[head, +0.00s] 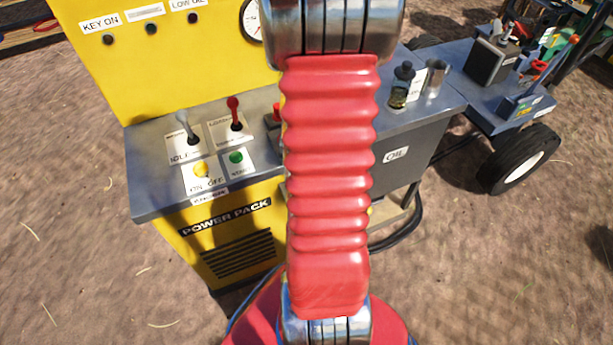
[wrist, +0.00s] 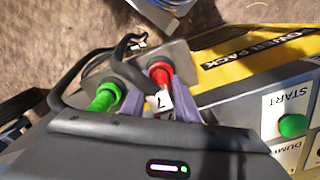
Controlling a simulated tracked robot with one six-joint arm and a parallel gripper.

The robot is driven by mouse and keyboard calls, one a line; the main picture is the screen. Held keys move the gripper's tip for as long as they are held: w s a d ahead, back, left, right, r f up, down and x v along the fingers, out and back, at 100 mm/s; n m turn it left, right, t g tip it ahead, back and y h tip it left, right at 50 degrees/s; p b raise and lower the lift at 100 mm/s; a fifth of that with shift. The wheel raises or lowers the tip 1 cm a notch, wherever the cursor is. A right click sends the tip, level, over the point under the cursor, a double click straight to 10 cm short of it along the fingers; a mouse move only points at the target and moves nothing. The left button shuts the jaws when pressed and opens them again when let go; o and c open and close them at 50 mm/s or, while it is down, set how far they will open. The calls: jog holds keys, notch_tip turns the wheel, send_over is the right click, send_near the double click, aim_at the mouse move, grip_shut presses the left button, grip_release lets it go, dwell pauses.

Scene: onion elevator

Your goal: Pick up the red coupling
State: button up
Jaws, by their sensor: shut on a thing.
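The red coupling (wrist: 160,73) shows near the middle of the wrist view, at a grey plate (wrist: 178,52). A white tag marked 7 (wrist: 165,101) hangs at it. My gripper (wrist: 162,93) is shut on the red coupling, with pale purple fingers on either side of it. A green coupling (wrist: 105,98) sits just left of my gripper, outside the fingers. In the head view my own arm covers the middle, and the gripper and the held coupling are hidden behind it.
A dark hose (wrist: 66,78) loops close around the green coupling. The yellow power pack (head: 228,240) has a grey control shelf (head: 150,195) with levers and buttons. A wheeled cart (head: 455,75) stands at the right. Bare ground (head: 70,260) is clear at the left.

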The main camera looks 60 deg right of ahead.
grip_shut()
jog(key=shift+r, duration=0.15)
notch_tip(320, 180, up, 10)
jog(key=shift+f, duration=0.15)
dwell(0.5)
dwell(0.4)
